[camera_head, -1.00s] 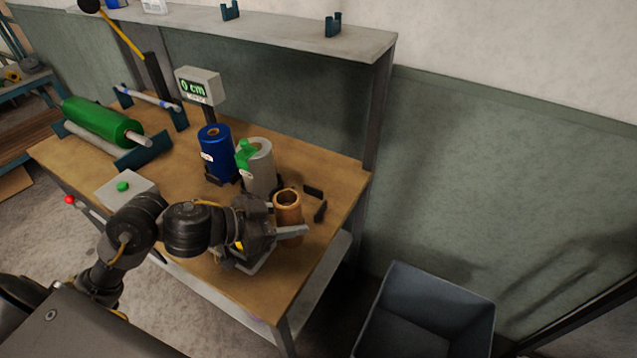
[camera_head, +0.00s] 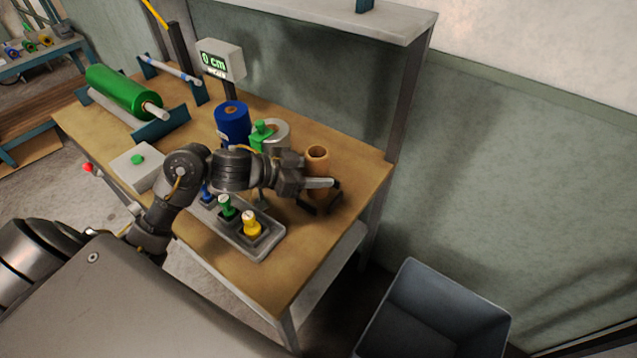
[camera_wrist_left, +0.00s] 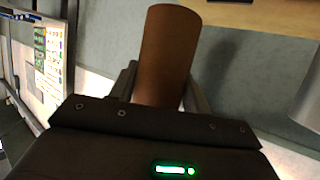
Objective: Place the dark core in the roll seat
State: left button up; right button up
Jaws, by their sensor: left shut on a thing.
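A hollow brown core (camera_head: 317,159) stands upright in my left gripper (camera_head: 318,184). The gripper is shut around its side, with a finger across its front. In the left wrist view the core (camera_wrist_left: 167,55) shows between the fingers. The black brackets of the roll seat (camera_head: 307,207) are on the table's right part, around and just below the core's lower end. I cannot tell whether the core touches the seat or hangs just above it. My right gripper is not in view.
A blue roll (camera_head: 232,121) and a grey roll (camera_head: 277,136) with a green piece stand left of the core. A grey tray (camera_head: 271,245) with coloured-handled pieces lies in front. A green roller (camera_head: 122,92) and display (camera_head: 219,60) are farther left. A bin (camera_head: 440,305) stands right.

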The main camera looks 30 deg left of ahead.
pick_arm(q)
jog(key=w+f, duration=0.2)
jog(key=f, duration=0.1)
jog(key=w+a+f, duration=0.1)
jog(key=f, duration=0.2)
jog(key=w+a+f, duration=0.1)
jog(key=w+f, duration=0.1)
jog(key=shift+w+a+f, duration=0.2)
jog(key=shift+w+f, duration=0.1)
jog(key=shift+f, duration=0.4)
jog(key=shift+f, duration=0.15)
jog(key=shift+f, duration=0.1)
jog(key=o, duration=1)
jog(key=shift+c, duration=0.2)
